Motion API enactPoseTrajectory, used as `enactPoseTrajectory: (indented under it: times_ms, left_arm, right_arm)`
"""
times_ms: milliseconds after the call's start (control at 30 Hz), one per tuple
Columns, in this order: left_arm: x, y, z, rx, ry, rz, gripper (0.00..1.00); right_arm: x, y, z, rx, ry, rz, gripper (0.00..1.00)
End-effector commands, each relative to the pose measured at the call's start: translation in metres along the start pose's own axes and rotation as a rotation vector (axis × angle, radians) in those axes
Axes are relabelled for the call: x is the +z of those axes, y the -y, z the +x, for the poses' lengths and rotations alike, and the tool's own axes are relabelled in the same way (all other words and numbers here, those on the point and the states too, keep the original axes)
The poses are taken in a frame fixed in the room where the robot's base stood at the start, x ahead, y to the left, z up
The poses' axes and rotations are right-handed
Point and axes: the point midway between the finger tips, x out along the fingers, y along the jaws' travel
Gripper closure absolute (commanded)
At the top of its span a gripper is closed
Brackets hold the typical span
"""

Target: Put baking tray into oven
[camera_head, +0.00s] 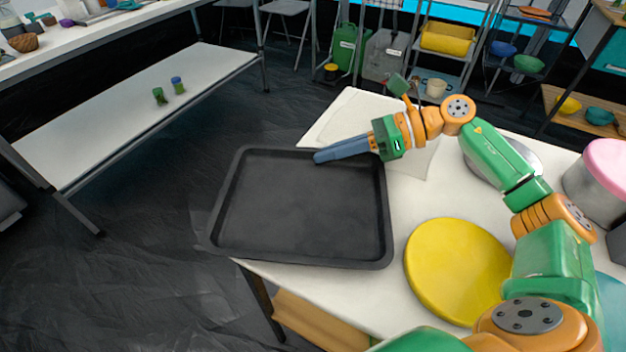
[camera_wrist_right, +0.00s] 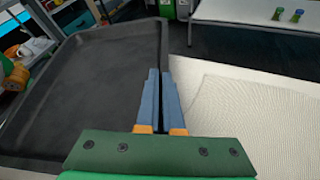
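A black rectangular baking tray (camera_head: 305,215) is at the left part of the white table in the head view, its left side reaching out past the table over the floor. Whether the tray touches the table is hard to tell. My left gripper is not in view. No oven is recognisable.
On the white table (camera_head: 405,270) are a yellow round lid (camera_head: 458,270), a pale cloth (camera_head: 410,158) and a pink-topped pot (camera_head: 605,170). A long bench (camera_head: 120,120) with two small jars stands at the left. Dark floor between bench and table is clear.

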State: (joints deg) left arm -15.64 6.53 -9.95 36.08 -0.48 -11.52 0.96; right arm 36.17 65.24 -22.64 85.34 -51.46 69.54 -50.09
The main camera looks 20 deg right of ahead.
Motion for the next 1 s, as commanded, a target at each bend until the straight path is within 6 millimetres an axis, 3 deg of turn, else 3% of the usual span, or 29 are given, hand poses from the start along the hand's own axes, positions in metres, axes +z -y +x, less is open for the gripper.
enactPoseTrajectory:
  times_ms: [167, 267, 467, 567, 633, 700, 900, 1000]
  left_arm:
    - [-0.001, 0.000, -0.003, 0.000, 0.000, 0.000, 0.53]
    - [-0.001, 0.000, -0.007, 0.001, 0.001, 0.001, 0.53]
    - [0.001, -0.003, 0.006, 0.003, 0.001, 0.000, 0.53]
    - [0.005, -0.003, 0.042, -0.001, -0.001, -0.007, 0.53]
    - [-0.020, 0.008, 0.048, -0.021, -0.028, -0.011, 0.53]
    - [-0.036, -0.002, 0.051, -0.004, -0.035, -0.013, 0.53]
    - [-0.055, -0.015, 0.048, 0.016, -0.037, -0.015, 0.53]
    - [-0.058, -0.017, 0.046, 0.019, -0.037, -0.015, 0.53]
  right_arm:
    - [0.012, -0.003, -0.005, -0.001, 0.002, -0.003, 1.00]
    - [0.031, -0.008, -0.013, -0.002, 0.003, -0.006, 1.00]
    - [0.056, -0.059, -0.041, -0.006, -0.005, -0.007, 1.00]
    - [0.048, -0.087, -0.049, -0.008, -0.010, -0.004, 1.00]
    - [0.054, -0.102, -0.056, -0.006, -0.003, -0.005, 1.00]
    - [0.056, -0.117, -0.062, -0.005, -0.001, -0.006, 1.00]
    - [0.066, -0.151, -0.078, -0.001, 0.001, -0.004, 1.00]
    - [0.067, -0.157, -0.081, -0.001, 0.001, -0.001, 1.00]
